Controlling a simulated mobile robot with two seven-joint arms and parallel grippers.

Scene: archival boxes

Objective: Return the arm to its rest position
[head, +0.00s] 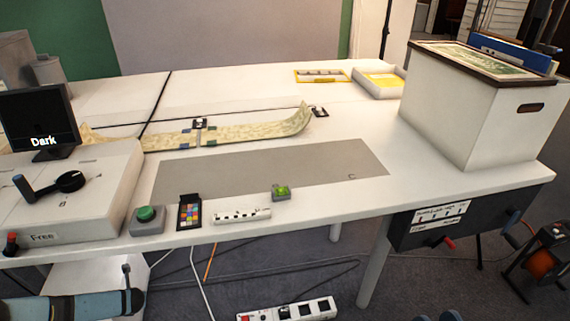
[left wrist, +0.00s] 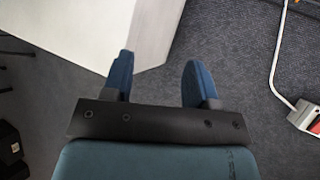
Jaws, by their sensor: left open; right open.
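My left gripper (left wrist: 160,76) shows in the left wrist view with its two blue fingers apart and nothing between them. Below and beyond it are dark grey carpet and the side of a white block. In the head view a blue and grey link of my left arm (head: 72,306) lies at the bottom left, below the table's front edge. My right gripper (head: 437,316) shows only as two blue fingertips at the bottom edge, apart and empty, over the carpet. The rest of my right arm is out of view.
The white table (head: 330,205) carries a grey mat (head: 270,170), a long patterned strip (head: 240,132), a green button (head: 146,214), a colour card (head: 189,212) and a monitor (head: 40,118). A white archival box (head: 470,110) stands at right. A power strip (head: 290,309) and cables lie on the floor.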

